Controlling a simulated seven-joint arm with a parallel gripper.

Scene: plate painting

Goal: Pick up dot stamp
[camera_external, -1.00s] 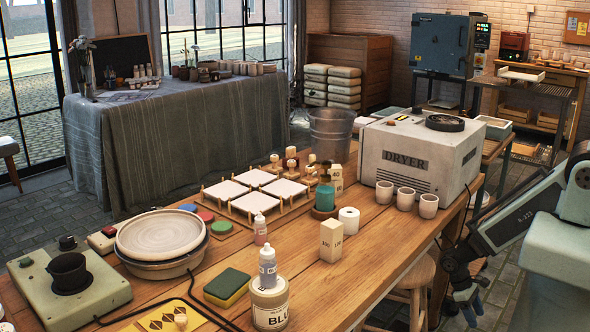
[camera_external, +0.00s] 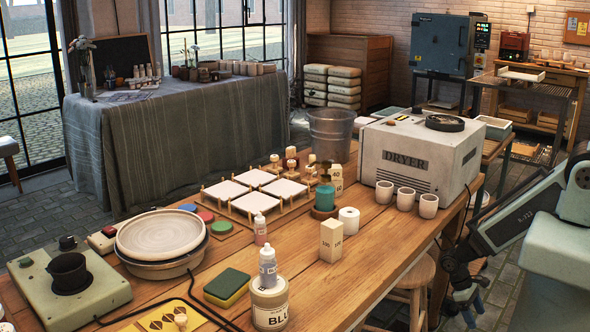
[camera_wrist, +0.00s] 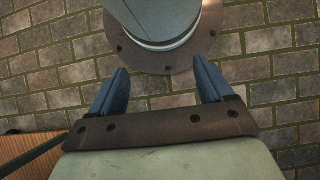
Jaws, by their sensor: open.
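Several small wooden-handled stamps (camera_external: 291,164) stand in a cluster behind the white tiles, near the middle of the wooden table. They are too small to tell which one is the dot stamp. My gripper (camera_external: 468,300) hangs low at the right, beside the table and well away from the stamps. In the wrist view my gripper (camera_wrist: 162,88) has its two blue fingers apart, with nothing between them. That view shows brick paving and a round metal flange, no stamps.
White tiles (camera_external: 240,196) on wooden supports lie left of the stamps. A metal bucket (camera_external: 331,133) is behind.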

